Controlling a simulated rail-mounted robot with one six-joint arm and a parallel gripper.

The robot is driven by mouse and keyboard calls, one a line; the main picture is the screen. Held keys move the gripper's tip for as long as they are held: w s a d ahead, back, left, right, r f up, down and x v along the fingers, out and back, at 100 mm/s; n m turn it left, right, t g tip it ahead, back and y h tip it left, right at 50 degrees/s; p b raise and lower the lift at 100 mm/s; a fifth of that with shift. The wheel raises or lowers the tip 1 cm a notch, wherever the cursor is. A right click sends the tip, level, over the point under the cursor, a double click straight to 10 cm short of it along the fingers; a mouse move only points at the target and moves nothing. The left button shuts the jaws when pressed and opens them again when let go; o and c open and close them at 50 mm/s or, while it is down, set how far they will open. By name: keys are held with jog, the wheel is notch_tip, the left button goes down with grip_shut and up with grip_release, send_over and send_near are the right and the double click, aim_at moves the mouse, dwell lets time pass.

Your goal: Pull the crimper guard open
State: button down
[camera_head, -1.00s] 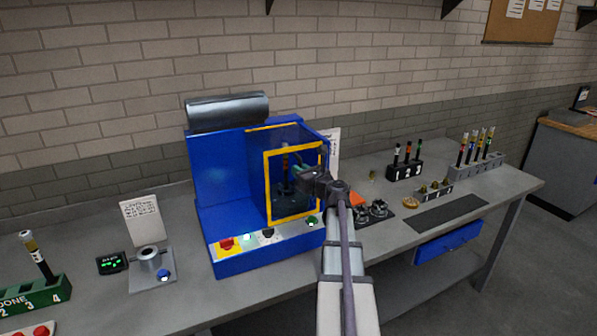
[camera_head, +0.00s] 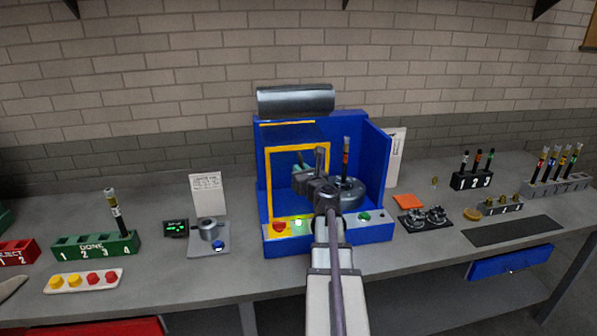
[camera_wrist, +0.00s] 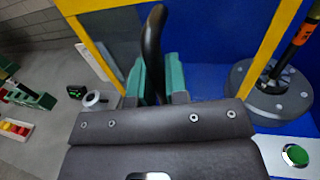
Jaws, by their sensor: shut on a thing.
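The crimper is a blue machine (camera_head: 379,160) with a dark cylinder on top. Its guard, a clear panel in a yellow frame (camera_head: 269,185), stands at the left of the opening; the yellow frame also shows in the wrist view (camera_wrist: 90,5). The right of the opening is uncovered, with a round grey fixture (camera_head: 352,193) holding an upright dark rod with orange bands (camera_head: 346,158). My gripper (camera_head: 312,178) is at the guard's right side. In the wrist view its teal fingers (camera_wrist: 155,82) are shut on the dark upright guard handle (camera_wrist: 152,45).
Buttons, including a green one (camera_head: 364,216), line the crimper's front ledge. A small gauge stand (camera_head: 209,230) and green DONE rack (camera_head: 95,247) are to the left. An orange pad (camera_head: 408,201), black fixtures (camera_head: 424,218) and racks with rods are to the right.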

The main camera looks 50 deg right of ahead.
jog(key=c, duration=1.1)
grip_release()
jog(key=shift+c, duration=0.2)
jog(key=shift+s, duration=0.1)
jog(key=v, duration=1)
jog(key=shift+s, duration=0.3)
jog(key=shift+a, duration=0.1)
